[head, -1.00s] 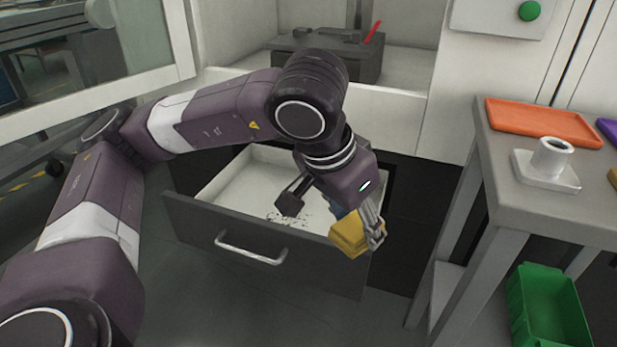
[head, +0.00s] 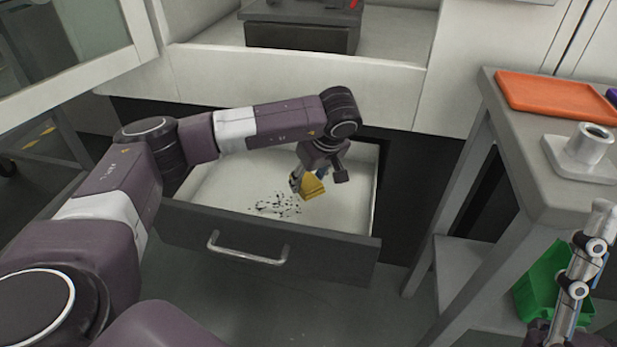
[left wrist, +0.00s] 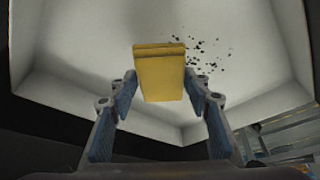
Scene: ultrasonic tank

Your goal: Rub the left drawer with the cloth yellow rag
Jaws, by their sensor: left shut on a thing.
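The left drawer (head: 185,228) is pulled open, with a dark front, a metal handle and a white inside. Dark specks (head: 275,206) lie on its floor left of the rag; they also show in the left wrist view (left wrist: 208,55). My left gripper (head: 308,184) is inside the drawer's opening, shut on the folded yellow rag (head: 313,187). In the left wrist view the rag (left wrist: 162,78) sits between the two blue-padded fingers, over the white floor. I cannot tell whether it touches the floor. My right gripper (head: 578,262) shows partly at the lower right; its jaw state is unclear.
A grey table (head: 510,140) at the right carries an orange tray (head: 550,95) and a white holder (head: 582,155). A green bin (head: 540,285) stands below it. The cabinet ledge (head: 300,80) overhangs behind the drawer, with a dark box (head: 300,38) on it.

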